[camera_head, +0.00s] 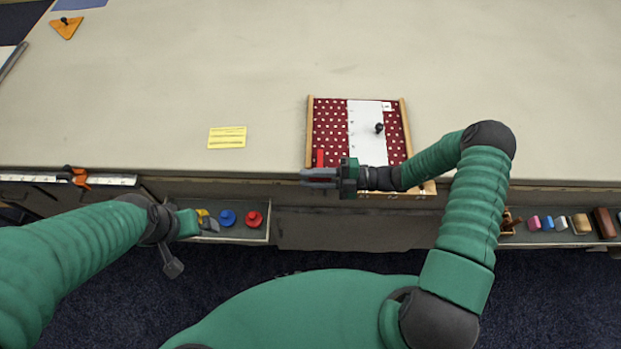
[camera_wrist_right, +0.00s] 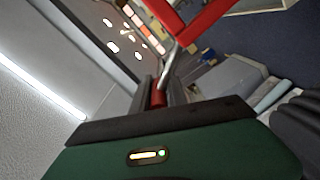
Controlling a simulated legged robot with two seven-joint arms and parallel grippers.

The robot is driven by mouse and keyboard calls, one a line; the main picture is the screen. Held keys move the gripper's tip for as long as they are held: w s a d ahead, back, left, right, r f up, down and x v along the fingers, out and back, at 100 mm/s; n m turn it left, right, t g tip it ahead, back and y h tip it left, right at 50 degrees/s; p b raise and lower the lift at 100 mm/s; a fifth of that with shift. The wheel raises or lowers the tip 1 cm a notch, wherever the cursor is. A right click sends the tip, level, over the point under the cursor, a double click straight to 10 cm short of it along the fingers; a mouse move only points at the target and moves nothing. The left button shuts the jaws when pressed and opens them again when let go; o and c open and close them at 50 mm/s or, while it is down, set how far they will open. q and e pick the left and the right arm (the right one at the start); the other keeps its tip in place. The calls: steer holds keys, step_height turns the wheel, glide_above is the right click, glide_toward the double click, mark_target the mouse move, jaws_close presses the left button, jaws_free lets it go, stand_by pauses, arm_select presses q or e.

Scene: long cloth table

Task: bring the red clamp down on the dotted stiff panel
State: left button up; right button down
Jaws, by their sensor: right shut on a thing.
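The dotted panel (camera_head: 331,126) is dark red with white dots and has wooden side rails. It lies at the table's front edge, with a white strip (camera_head: 362,130) down its middle. The red clamp (camera_head: 320,157) shows as a small upright red piece at the panel's front left corner. In the right wrist view the red clamp (camera_wrist_right: 205,22) is a bent red frame with a metal rod. My right gripper (camera_head: 318,178) is shut on the clamp at the front edge. Whether the clamp touches the panel is unclear. My left gripper (camera_head: 203,224) hangs low at the left; its jaws are unclear.
A black knob (camera_head: 379,128) stands on the white strip. A yellow note (camera_head: 227,138) lies left of the panel. A front tray holds a blue knob (camera_head: 227,217) and a red knob (camera_head: 253,218). Small blocks (camera_head: 562,223) sit at right. The table beyond the panel is clear.

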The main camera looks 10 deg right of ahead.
steer(key=c, duration=1.4)
jaws_free()
steer(key=shift+w+d+r+t, duration=0.3)
steer(key=shift+w+r, duration=0.1)
steer(key=shift+w, duration=0.25)
steer(key=shift+o, duration=0.2)
steer(key=shift+w+f, duration=0.2)
arm_select(q)
steer(key=shift+w+d, duration=0.1)
steer(key=shift+w, duration=0.2)
